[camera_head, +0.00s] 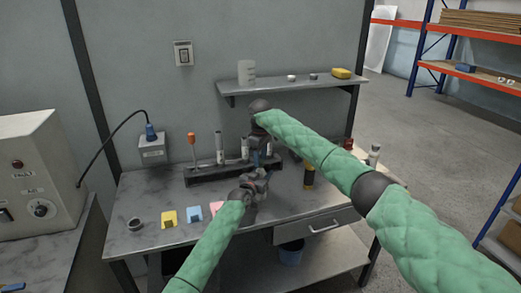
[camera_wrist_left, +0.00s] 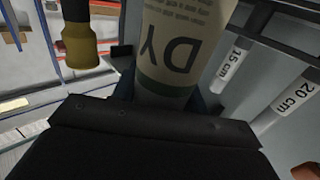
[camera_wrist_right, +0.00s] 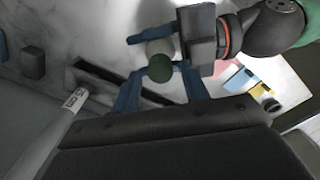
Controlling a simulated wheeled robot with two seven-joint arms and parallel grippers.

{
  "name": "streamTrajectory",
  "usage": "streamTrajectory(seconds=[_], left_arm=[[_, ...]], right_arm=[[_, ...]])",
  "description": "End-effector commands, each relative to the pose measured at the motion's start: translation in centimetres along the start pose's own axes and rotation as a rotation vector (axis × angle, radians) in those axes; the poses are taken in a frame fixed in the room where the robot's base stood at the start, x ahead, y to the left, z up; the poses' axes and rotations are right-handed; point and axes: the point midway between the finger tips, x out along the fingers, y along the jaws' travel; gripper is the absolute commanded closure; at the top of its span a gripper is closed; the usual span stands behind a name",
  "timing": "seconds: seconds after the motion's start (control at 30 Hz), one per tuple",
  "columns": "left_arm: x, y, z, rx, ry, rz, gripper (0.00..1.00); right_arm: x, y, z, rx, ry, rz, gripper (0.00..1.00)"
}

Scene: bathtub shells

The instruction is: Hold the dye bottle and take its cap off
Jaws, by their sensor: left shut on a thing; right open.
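The dye bottle (camera_wrist_left: 180,45) is pale with a dark green band and the letters "DY" in the left wrist view. My left gripper (camera_wrist_left: 165,98) is shut around it; the left gripper also shows in the head view (camera_head: 262,174). In the right wrist view the round green cap (camera_wrist_right: 160,72) sits on the pale bottle (camera_wrist_right: 158,47). My right gripper (camera_wrist_right: 160,90) is open, with a blue finger on either side of the cap. I cannot tell if they touch it. In the head view the bottle is mostly hidden between the grippers.
A dark rack (camera_head: 205,178) with marked tubes stands behind the grippers on the grey bench (camera_head: 150,228). A black and yellow tool (camera_head: 309,174) stands to the right. Yellow, blue and pink pieces lie at the front left. A wall shelf (camera_head: 285,86) hangs above.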

Motion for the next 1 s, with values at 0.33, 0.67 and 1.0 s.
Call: streamTrajectory(seconds=[0.33,0.67,1.0], left_arm=[[-0.01,-0.02,0.06,0.000,-0.001,0.000,1.00],[-0.01,-0.01,0.06,0.000,-0.001,0.000,1.00],[-0.02,0.01,0.05,0.000,0.000,0.000,1.00]], right_arm=[[1.11,0.01,0.03,0.000,0.000,0.000,0.55],[1.07,0.04,0.05,0.000,0.000,0.000,1.00],[0.92,0.17,0.12,-0.188,-0.001,0.003,1.00]])
